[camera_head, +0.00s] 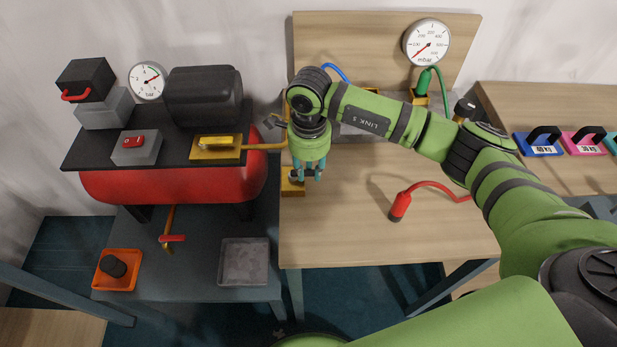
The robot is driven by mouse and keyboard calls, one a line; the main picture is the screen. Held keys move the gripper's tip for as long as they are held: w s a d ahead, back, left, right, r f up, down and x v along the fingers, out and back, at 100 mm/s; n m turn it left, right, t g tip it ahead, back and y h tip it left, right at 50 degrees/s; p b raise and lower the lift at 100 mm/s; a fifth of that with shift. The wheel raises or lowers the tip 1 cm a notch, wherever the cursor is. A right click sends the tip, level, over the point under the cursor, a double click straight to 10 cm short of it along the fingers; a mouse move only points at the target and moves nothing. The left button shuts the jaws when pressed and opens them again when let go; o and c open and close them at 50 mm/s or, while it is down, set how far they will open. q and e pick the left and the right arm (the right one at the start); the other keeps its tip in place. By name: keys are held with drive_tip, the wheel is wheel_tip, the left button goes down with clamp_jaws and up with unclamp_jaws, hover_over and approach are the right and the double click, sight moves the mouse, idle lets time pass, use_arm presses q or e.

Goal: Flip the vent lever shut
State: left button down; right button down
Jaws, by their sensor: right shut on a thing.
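My right gripper (308,173) points down at the left edge of the wooden table. Its teal fingers are closed at a small brass valve block (291,187). The fingers are shut on what seems to be the vent lever there, but they hide it, so I cannot tell its angle. A brass pipe runs to this spot from a brass valve with a lever (215,143) on top of the red compressor. My left gripper is out of view.
The red tank (170,185) stands at the left with a black motor. A red hose end (399,207) lies on the wooden table (345,240). A mbar gauge (426,43) is on the back board. A grey tray (243,262) and an orange tray (117,284) sit lower left.

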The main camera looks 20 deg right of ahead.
sight(309, 174)
drive_tip(key=shift+f, duration=0.15)
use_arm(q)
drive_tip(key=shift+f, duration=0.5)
use_arm(e)
drive_tip(key=shift+n, duration=0.3)
drive_tip(key=shift+w, duration=0.1)
drive_tip(key=c, duration=1)
unclamp_jaws()
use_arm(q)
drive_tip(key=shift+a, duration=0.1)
use_arm(e)
drive_tip(key=shift+r, duration=0.2)
wheel_tip(309, 174, up, 12)
drive_tip(key=shift+f, duration=0.1)
